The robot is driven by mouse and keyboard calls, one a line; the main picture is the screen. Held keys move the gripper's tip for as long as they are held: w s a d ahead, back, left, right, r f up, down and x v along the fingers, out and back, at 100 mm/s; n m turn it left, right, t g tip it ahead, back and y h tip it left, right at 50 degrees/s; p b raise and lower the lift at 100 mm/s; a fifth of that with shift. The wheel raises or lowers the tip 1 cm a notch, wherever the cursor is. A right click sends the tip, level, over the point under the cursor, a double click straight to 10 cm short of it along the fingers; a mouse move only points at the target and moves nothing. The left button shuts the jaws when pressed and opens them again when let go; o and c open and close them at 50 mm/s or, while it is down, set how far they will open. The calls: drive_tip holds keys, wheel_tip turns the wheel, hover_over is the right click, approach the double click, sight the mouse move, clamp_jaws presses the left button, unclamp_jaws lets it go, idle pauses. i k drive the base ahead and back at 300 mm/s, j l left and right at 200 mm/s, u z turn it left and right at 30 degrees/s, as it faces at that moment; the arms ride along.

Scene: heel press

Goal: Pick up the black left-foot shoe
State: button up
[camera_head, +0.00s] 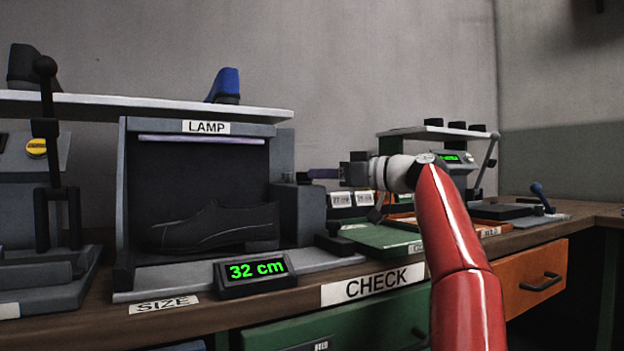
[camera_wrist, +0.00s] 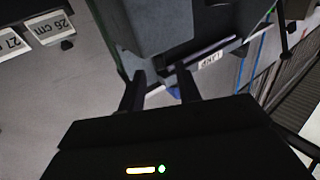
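A black shoe (camera_head: 215,228) rests in the dark lamp box (camera_head: 125,200) in the head view. Its toe points left and its heel right. Whether it is a left-foot shoe I cannot tell. My gripper (camera_head: 347,173) is to the right of the lamp box and higher than the shoe, apart from it. In the wrist view my gripper (camera_wrist: 161,84) shows two dark fingers spread apart with nothing held between them. The lamp box's label (camera_wrist: 211,59) shows beyond the fingers there. I cannot make out the shoe in the wrist view.
A "32 cm" display (camera_head: 252,272) stands before the box. A lever press (camera_head: 60,205) is at left. A blue heeled shoe (camera_head: 225,86) and a dark shoe (camera_head: 24,68) sit on the shelf (camera_head: 180,106) above. A green tray (camera_head: 385,238) lies right of the box.

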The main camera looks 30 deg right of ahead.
sight(217, 225)
drive_tip(key=k+l, duration=0.8)
drive_tip(key=k, duration=0.05)
